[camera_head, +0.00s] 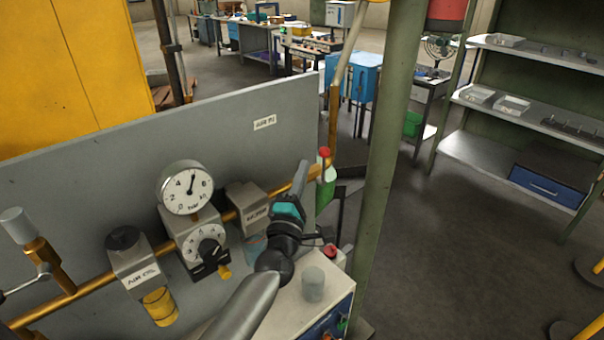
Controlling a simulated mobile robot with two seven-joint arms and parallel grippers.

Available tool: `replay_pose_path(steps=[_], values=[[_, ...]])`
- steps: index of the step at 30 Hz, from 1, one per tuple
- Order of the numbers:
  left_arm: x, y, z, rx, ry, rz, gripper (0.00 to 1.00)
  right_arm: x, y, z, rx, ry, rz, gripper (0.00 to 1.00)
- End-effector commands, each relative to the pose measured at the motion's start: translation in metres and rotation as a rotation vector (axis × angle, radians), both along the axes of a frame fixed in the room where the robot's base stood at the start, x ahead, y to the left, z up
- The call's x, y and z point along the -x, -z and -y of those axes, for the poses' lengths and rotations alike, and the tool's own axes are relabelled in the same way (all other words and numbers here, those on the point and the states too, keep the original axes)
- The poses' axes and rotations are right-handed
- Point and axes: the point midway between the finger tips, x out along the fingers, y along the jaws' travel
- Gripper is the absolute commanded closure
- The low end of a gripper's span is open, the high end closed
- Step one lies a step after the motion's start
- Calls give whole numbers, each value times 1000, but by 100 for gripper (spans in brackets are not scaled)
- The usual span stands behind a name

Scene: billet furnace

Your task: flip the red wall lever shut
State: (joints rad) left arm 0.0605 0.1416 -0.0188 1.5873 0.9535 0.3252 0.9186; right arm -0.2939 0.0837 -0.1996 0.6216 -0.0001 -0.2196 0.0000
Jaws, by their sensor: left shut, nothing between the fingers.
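A small red piece (324,152), which looks like the red lever's handle, stands up near the right end of the brass pipe (300,183), by the panel's right edge. Its mount is small and partly mixed with a green object behind, so its exact angle is hard to tell. The gripper covers part of the pipe. My right gripper is out of view.
The grey panel (100,180) carries a round gauge (186,188), a dial regulator (205,243) and a yellow-bowled unit (160,306). A green post (385,150) stands right of the pipe's end. A white-topped cabinet (290,305) sits below my arm. Open floor (450,250) lies right.

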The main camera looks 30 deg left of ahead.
Motion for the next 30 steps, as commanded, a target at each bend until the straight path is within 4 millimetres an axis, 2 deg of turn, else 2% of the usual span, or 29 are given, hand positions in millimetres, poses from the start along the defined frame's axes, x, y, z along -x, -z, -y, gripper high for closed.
replay_pose_path(steps=[7,15,21,30], values=[[38,1,8,1,1,-2,100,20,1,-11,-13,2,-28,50],[78,1,15,0,-1,-3,100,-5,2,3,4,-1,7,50],[94,1,19,1,-1,-2,100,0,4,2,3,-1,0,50],[98,0,19,0,-1,0,100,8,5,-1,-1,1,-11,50]])
